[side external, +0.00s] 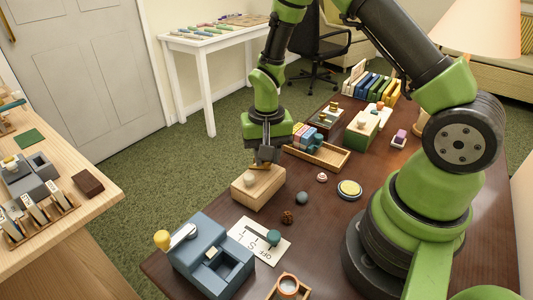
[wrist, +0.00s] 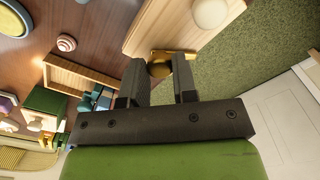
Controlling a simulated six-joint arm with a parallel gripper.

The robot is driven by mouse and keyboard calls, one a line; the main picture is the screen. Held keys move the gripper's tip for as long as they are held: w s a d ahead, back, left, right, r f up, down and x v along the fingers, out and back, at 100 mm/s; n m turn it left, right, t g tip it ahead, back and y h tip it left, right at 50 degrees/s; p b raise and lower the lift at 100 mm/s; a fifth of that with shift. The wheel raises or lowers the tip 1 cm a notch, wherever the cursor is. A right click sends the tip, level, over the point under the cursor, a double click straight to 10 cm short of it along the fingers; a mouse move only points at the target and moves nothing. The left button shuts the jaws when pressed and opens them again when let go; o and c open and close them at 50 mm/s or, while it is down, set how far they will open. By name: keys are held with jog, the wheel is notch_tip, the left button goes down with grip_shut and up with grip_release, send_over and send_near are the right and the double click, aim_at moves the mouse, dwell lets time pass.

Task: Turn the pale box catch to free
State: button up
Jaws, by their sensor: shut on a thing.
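The pale wooden box (side external: 256,188) stands near the far left edge of the dark brown table, with a pale round knob (side external: 250,178) on it. In the wrist view, the box (wrist: 160,28) shows at the top with its white knob (wrist: 210,12). A small brass catch (wrist: 159,69) sits at the box's edge, between my two dark fingers. My gripper (side external: 264,160) points down at the box's far side. It is shut on the catch, as its fingers (wrist: 158,75) flank it in the wrist view. The catch is mostly hidden in the side view.
A blue-grey box with a yellow-knobbed lever (side external: 213,262) and a lettered white card (side external: 259,241) stand in front. A wooden tray of coloured blocks (side external: 318,154) lies behind, to the right.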

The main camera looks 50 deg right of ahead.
jog(key=n, duration=1.1)
jog(key=shift+n, duration=0.5)
jog(key=o, duration=0.9)
notch_tip(320, 180, up, 10)
jog(key=shift+f, duration=0.1)
